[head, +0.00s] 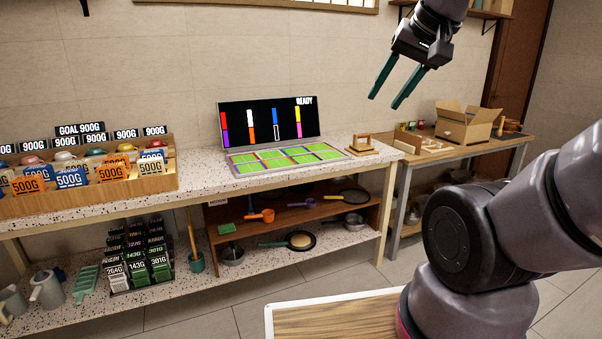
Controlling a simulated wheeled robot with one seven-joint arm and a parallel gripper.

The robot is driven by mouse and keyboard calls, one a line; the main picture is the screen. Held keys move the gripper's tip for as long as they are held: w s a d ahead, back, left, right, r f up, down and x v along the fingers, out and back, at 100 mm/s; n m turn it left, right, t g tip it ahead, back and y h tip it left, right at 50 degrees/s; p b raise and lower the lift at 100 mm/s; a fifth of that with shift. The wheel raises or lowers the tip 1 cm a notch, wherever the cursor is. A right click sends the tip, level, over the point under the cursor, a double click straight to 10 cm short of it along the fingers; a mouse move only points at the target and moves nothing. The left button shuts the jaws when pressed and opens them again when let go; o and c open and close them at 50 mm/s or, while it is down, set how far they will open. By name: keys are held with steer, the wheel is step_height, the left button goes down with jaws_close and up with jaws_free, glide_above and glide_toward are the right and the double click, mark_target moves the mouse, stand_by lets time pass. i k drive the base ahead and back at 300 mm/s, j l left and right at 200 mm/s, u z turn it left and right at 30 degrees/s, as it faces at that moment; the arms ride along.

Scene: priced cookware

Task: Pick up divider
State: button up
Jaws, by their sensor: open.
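My gripper (385,102) hangs in the air at the upper right, above the back of the counter. Its two dark green fingers are apart and nothing is between them. No divider can be told for certain. A green slotted piece (86,283) lies on the lower shelf at the left. Small light wooden pieces (436,147) lie on the right table. I cannot tell whether either is the divider. My gripper is high above and left of the wooden pieces and touches nothing.
A speckled counter (215,200) carries a wooden bin (176,165) of price-tagged cookware, a screen (268,120) reading READY, green panels (285,157) and a small wooden stand (361,144). An open cardboard box (466,125) stands on the right table.

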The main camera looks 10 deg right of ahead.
mark_target(415, 141)
steer(key=i+l+z, duration=0.1)
steer(key=i+z, duration=0.95)
steer(key=i+l, duration=0.1)
steer(key=i, duration=0.3)
steer(key=i+l, duration=0.1)
steer(key=i, duration=0.35)
steer(key=i+l+u, duration=0.7)
steer(key=u, duration=0.15)
steer(key=i+l+u, duration=0.5)
steer(key=l+u, duration=0.15)
steer(key=l, duration=0.7)
